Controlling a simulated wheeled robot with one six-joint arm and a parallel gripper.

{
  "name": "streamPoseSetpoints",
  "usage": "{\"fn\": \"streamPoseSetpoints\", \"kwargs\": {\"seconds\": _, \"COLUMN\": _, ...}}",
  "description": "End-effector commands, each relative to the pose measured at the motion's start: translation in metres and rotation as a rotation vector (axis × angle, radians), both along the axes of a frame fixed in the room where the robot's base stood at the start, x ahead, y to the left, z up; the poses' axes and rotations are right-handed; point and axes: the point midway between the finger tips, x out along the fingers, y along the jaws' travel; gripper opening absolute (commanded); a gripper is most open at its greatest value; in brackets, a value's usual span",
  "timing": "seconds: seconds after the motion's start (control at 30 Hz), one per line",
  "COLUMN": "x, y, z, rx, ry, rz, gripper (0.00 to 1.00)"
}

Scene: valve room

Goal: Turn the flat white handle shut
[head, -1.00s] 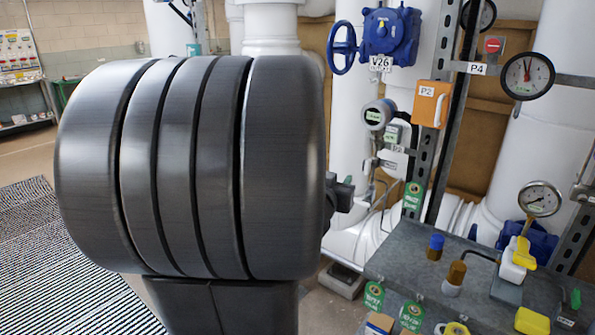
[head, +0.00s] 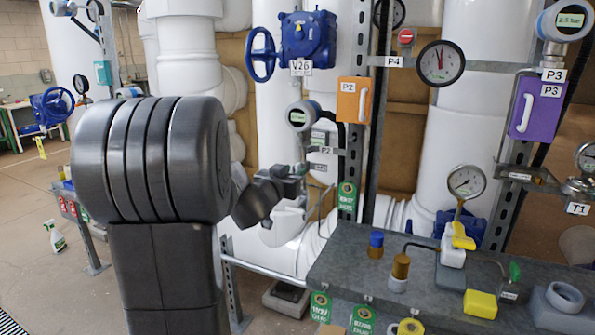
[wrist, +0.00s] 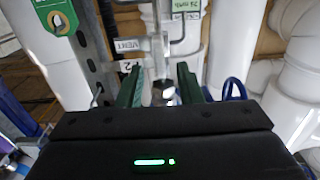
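My gripper (wrist: 160,84) has its two green fingers apart, with a clear gap between them. In the head view my gripper (head: 288,182) is a dark shape in front of the small pipework below the P2 transmitter (head: 302,116). In the wrist view a small pale metallic piece (wrist: 165,95) shows in the gap between the fingers, with thin tubing and a VENT label (wrist: 130,45) beyond it. I cannot tell if this piece is the flat white handle, or if a finger touches it. No flat white handle on that pipework can be made out in the head view.
A grey bench (head: 345,262) with small fittings stands at the lower right. An upright metal strut (head: 357,145) carries an orange box (head: 353,99). Blue valve V26 (head: 307,38) is above, and large white pipes (head: 457,140) stand behind. Floor is open at the left.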

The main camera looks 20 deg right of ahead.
Motion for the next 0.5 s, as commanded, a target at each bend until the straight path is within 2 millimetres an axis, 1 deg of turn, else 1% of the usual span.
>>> {"fn": "streamPoseSetpoints", "kwargs": {"seconds": 0.03, "x": 0.006, "y": -0.007, "z": -0.002, "rx": 0.001, "ry": 0.001, "rz": -0.001, "gripper": 0.33}}
{"fn": "streamPoseSetpoints", "kwargs": {"seconds": 0.1, "x": 0.012, "y": -0.015, "z": -0.001, "rx": -0.001, "ry": 0.001, "rz": -0.001, "gripper": 0.33}}
{"fn": "streamPoseSetpoints", "kwargs": {"seconds": 0.2, "x": 0.019, "y": -0.022, "z": 0.000, "rx": -0.001, "ry": 0.001, "rz": 0.000, "gripper": 0.33}}
{"fn": "streamPoseSetpoints", "kwargs": {"seconds": 0.33, "x": 0.023, "y": -0.027, "z": 0.000, "rx": -0.001, "ry": 0.001, "rz": 0.001, "gripper": 0.33}}
{"fn": "streamPoseSetpoints", "kwargs": {"seconds": 0.5, "x": 0.024, "y": -0.028, "z": 0.000, "rx": -0.001, "ry": 0.001, "rz": 0.001, "gripper": 0.33}}
